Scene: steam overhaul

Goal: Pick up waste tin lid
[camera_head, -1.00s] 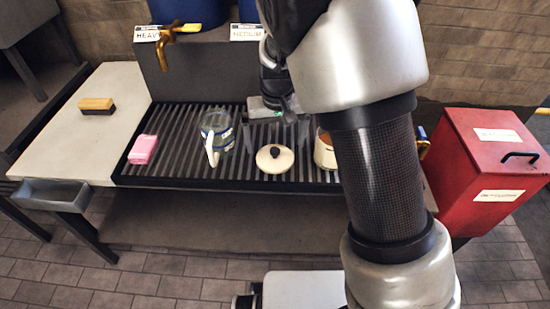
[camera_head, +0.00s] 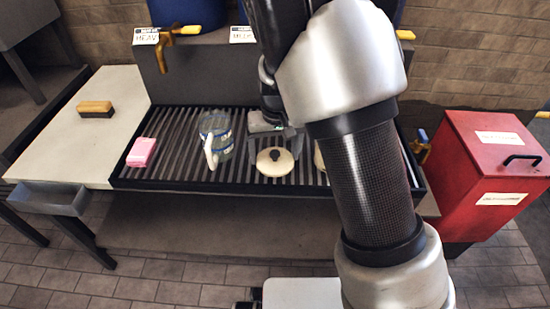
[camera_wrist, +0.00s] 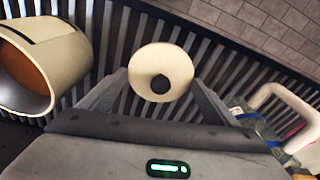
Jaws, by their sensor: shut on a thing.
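The waste tin lid is a round cream disc with a dark knob (camera_head: 274,161). It shows low on the slatted rack in the head view, and between my fingers in the wrist view (camera_wrist: 160,72). My gripper (camera_wrist: 160,78) is shut on the lid, with one grey finger on each side of it. In the head view my gripper (camera_head: 275,142) comes down from behind the lid. I cannot tell whether the lid is clear of the slats. A cream tin with an orange inside (camera_wrist: 48,65) is beside it, mostly hidden by my arm in the head view (camera_head: 319,158).
A pink block (camera_head: 142,152) lies at the rack's left end. A brush (camera_head: 96,109) lies on the pale side top. A red lidded bin (camera_head: 485,180) stands at the right. The rack has a raised dark rim.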

